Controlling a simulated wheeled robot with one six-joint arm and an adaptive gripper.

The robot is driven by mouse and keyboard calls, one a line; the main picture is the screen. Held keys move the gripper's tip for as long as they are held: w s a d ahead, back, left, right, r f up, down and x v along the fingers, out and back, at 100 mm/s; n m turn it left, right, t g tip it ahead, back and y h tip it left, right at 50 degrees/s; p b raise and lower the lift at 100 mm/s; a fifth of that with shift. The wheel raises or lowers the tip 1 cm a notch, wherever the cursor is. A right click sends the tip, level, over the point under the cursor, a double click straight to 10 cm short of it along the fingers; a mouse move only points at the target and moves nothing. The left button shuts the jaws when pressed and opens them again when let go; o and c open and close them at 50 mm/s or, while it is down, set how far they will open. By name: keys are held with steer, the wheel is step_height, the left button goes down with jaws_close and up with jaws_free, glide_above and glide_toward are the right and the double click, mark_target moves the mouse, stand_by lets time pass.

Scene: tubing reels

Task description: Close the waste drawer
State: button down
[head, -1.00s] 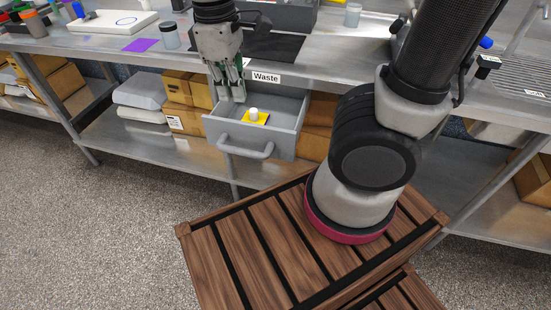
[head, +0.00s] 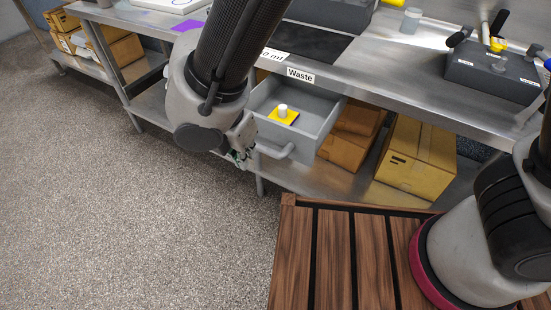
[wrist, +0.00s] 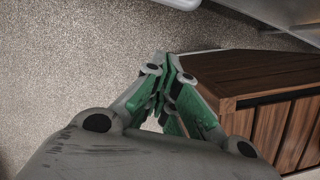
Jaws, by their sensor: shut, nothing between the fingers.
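The grey waste drawer (head: 325,122) stands pulled out under the bench, below a "Waste" label (head: 300,75). Inside it lies a yellow square (head: 290,118) with a small white cylinder (head: 282,109) on it. Its grey bar handle (head: 275,153) is on the front. My gripper (head: 240,158) is low, in front of the drawer at the left end of the handle; I cannot tell whether they touch. In the wrist view my gripper (wrist: 172,62) has its green-sided fingers together and empty. A pale bar, perhaps the handle, is cut off at the top edge there.
The slatted wooden platform (head: 335,255) is at lower right and also shows in the wrist view (wrist: 250,75). Cardboard boxes (head: 418,155) sit on the shelf right of the drawer. The bench top (head: 400,65) runs above. Speckled floor (head: 130,210) at left is clear.

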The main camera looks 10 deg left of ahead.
steer(key=w+d+f, duration=0.2)
steer(key=w+f, duration=0.4)
steer(key=f, duration=0.3)
steer(key=shift+d, duration=0.25)
steer(key=w+d, duration=0.2)
steer(key=w, duration=0.4)
steer(key=w+d, duration=0.3)
steer(key=w, duration=0.3)
steer(key=w+d, duration=0.2)
steer(key=w, duration=0.4)
steer(key=shift+w+d, duration=0.15)
steer(key=shift+d, duration=0.1)
steer(key=shift+r, duration=0.1)
